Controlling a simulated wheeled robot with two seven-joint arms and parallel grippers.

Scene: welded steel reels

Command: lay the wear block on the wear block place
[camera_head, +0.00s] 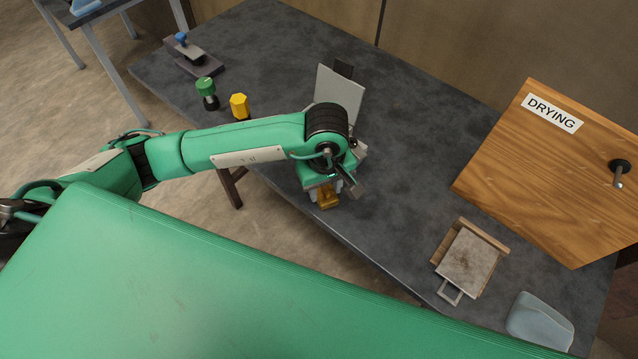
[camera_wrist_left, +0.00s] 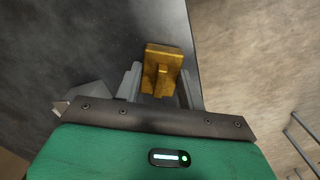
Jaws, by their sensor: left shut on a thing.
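My left gripper (camera_head: 324,188) is over the front edge of the dark grey table, pointing down. It is shut on a brass-coloured block with a raised rib (camera_head: 329,200), which I take to be the wear block. In the left wrist view the block (camera_wrist_left: 163,57) sits between the two grey fingers, close to the table's edge with floor beyond it. I cannot tell whether the block touches the table. No spot is clearly marked as the wear block place. My right gripper is not in view.
A grey plate (camera_head: 337,93) stands behind my wrist. Green (camera_head: 205,88) and yellow (camera_head: 239,105) knobs and a blue-knobbed tool (camera_head: 187,50) stand at left. At right are a plate in a wooden tray (camera_head: 473,262), a blue-grey object (camera_head: 538,322) and a "DRYING" wooden panel (camera_head: 560,180).

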